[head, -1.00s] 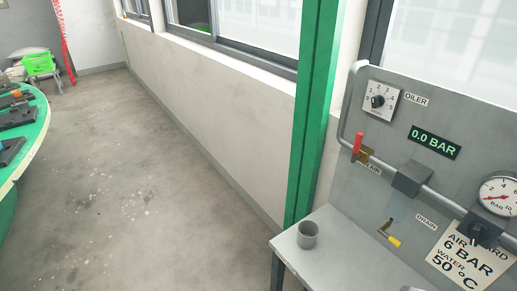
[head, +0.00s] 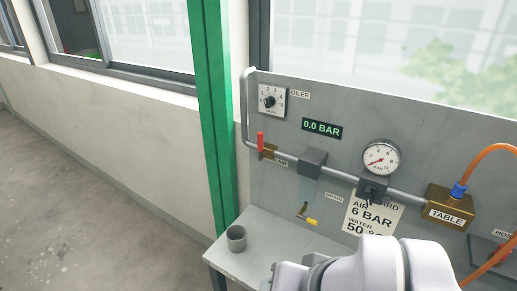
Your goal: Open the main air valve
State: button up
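The main air valve (head: 266,151) is a brass body with a red lever on the grey pipe at the left of the panel. Its red lever (head: 260,139) stands upright, across the pipe. The label beside it is partly hidden and only its end reads as "AIR". The digital display (head: 322,128) reads 0.0 BAR. The round pressure gauge (head: 381,158) has a red needle pointing low on its scale. White links of my arm show at the bottom right, but my gripper is out of view.
The grey panel (head: 420,125) also carries an oiler dial (head: 270,100), a yellow-handled drain lever (head: 308,219), a black knob (head: 373,190) and a brass TABLE block (head: 447,207) with an orange hose. A grey cup (head: 236,238) stands on the bench below. A green post (head: 210,110) rises at left.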

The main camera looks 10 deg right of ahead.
aim_at(262, 155)
jog(key=j, duration=0.45)
jog(key=i+j+u, duration=0.15)
jog(key=j, duration=0.8)
jog(key=i+u, duration=0.05)
